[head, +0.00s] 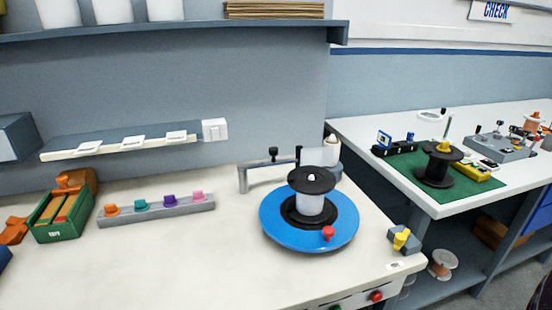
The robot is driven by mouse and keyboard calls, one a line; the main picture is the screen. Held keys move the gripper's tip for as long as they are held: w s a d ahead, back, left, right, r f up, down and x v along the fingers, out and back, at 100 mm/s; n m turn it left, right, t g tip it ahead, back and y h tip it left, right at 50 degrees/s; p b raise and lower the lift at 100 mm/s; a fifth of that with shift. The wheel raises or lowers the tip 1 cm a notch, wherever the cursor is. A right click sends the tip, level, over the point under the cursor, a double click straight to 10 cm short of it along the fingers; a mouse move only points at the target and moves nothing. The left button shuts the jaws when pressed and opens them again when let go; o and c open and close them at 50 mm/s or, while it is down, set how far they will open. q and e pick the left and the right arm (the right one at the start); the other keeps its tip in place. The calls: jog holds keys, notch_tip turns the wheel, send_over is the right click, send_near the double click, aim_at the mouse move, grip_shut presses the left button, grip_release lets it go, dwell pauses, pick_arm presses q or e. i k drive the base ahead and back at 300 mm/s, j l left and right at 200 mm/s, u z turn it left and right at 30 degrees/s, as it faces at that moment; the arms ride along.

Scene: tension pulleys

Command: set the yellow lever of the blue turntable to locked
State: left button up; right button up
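The blue turntable (273,225) lies near the right end of the white bench and carries a black-flanged spool (312,203) of pale material. A red knob (328,233) stands on its front rim. The yellow lever (402,239) sits on a small grey-blue block (393,235) at the bench's right edge, right of the turntable and apart from it. The lever looks tilted, but I cannot tell which setting it is in. A small white label (395,266) is in front of it; its text is too small to read. Neither of my grippers shows.
A grey arm fixture (262,165) stands behind the turntable. A rack of coloured pegs (157,208) and a green box (62,219) are at the left. The bench front between them is clear. A second bench (440,207) with a green mat stands right, across a gap.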

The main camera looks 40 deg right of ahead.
aim_at(399, 240)
jog(key=z, duration=2)
jog(key=k+z, duration=0.35)
jog(key=i+l, duration=0.05)
jog(key=i, duration=0.05)
